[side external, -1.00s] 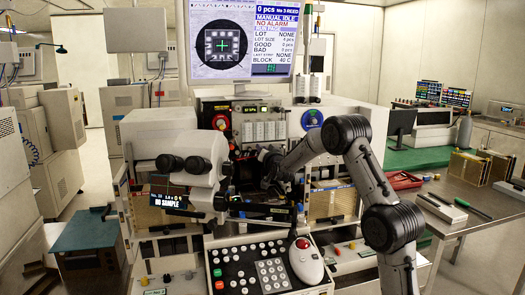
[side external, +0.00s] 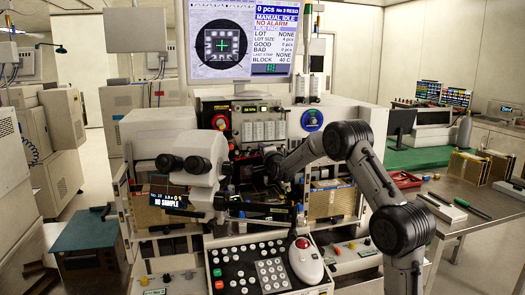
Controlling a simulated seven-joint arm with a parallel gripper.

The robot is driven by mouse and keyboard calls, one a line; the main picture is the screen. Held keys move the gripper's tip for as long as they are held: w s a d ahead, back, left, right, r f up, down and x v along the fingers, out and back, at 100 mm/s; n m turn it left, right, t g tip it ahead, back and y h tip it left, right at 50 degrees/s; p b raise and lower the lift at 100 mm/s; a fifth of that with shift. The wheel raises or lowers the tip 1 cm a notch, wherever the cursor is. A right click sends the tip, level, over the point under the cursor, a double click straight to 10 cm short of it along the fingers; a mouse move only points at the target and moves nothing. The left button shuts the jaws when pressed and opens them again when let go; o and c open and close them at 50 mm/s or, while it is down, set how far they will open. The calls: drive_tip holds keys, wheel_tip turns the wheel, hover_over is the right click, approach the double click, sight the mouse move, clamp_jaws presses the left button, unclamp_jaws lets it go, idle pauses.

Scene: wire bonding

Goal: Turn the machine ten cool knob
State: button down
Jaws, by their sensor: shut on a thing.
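The wire bonding machine stands in the middle, with a front panel (side external: 262,112) of meters and small controls below the monitor. My gripper (side external: 270,163) is at the lower part of this panel, under the row of pale meters (side external: 262,131). It is dark against the dark machine, and its fingertips are hard to make out. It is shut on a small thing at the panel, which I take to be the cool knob. The knob itself is hidden by the gripper and wrist, so its angle cannot be seen.
The white microscope head (side external: 192,170) stands close left of my gripper. The keypad console (side external: 264,262) with a red trackball lies in front and below. A blue round dial (side external: 312,120) is up to the right. A steel bench (side external: 478,205) stands at the right.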

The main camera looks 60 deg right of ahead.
drive_tip(key=m, duration=0.6)
drive_tip(key=shift+f+m, duration=0.1)
drive_tip(key=shift+m, duration=0.2)
idle(0.5)
drive_tip(key=c, duration=0.8)
unclamp_jaws()
drive_tip(key=shift+c, duration=0.2)
drive_tip(key=shift+a, duration=0.1)
drive_tip(key=v, duration=1.3)
drive_tip(key=shift+s+a, duration=0.25)
drive_tip(key=shift+s, duration=0.05)
